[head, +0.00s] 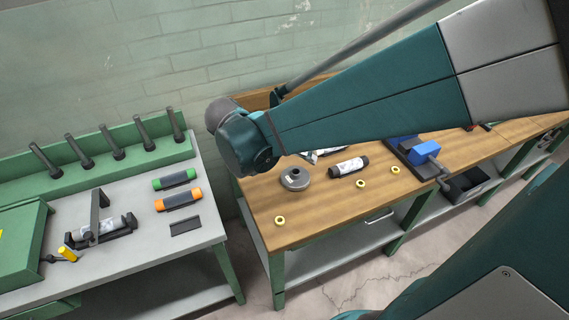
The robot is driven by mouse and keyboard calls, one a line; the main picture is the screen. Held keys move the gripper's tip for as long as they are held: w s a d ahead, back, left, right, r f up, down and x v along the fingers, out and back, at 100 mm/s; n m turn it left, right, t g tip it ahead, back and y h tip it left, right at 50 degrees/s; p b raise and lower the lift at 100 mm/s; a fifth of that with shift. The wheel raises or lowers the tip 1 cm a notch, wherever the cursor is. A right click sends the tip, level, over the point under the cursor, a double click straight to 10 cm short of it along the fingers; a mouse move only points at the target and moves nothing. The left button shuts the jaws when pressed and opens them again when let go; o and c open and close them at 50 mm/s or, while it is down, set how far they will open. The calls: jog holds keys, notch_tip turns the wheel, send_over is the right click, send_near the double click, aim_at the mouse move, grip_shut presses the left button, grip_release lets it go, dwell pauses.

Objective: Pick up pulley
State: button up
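A grey round part with a raised hub, which looks like the pulley (295,179), lies flat on the wooden workbench (325,215), near its left end. My teal arm crosses the upper right of the head view, and its rounded joint hangs above and left of the pulley. My gripper is not visible in this view, so I cannot see whether it holds anything. The pulley's top is uncovered and nothing touches it.
A black-and-white cylinder (348,167) lies right of the pulley. Yellow rings (280,220) are scattered on the bench. A blue vise (425,151) stands further right. A grey table (130,255) at left holds green and orange cylinders (178,200). A gap separates the tables.

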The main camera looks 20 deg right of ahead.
aim_at(299, 172)
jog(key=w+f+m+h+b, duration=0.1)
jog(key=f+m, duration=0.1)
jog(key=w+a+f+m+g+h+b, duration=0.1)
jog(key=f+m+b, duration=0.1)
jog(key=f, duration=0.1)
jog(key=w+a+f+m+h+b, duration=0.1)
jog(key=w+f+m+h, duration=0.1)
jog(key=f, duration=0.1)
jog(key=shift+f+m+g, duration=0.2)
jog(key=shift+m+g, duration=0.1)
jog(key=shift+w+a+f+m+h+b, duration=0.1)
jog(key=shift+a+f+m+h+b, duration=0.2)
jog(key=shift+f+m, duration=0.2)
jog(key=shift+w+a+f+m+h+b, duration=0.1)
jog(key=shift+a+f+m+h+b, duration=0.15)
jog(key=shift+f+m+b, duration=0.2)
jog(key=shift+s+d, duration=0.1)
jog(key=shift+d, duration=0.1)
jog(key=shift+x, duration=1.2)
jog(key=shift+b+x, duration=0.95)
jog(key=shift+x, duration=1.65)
